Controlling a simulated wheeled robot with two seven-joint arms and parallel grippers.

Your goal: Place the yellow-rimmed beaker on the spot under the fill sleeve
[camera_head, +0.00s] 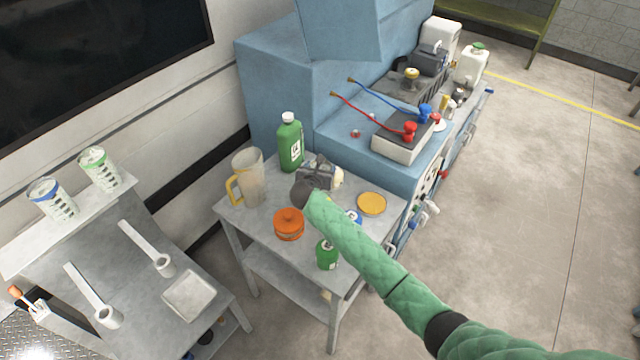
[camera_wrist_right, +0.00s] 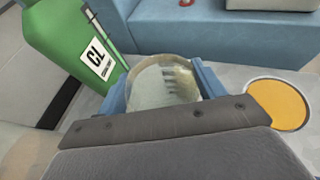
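The yellow-rimmed beaker (camera_wrist_right: 165,80) is a clear cup with a tan-yellow rim and dark scale marks. In the wrist view it sits between the blue fingers of my right gripper (camera_wrist_right: 162,92), with no clear gap on either side. In the head view the right gripper (camera_head: 322,174) is over the grey table, and the beaker (camera_head: 337,179) shows only as a pale patch beside it. Whether its base touches the table is hidden. Two grey arms with ring-shaped sleeves (camera_head: 165,264) stand at the left; which is the fill sleeve I cannot tell. My left gripper is out of view.
Near my right gripper are a tall green bottle (camera_head: 290,142), a clear jug (camera_head: 248,178), an orange tin (camera_head: 289,223), a yellow lid (camera_head: 371,203) and a small green bottle (camera_head: 327,254). Blue-rimmed (camera_head: 51,199) and green-rimmed (camera_head: 99,168) beakers stand on the left shelf.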

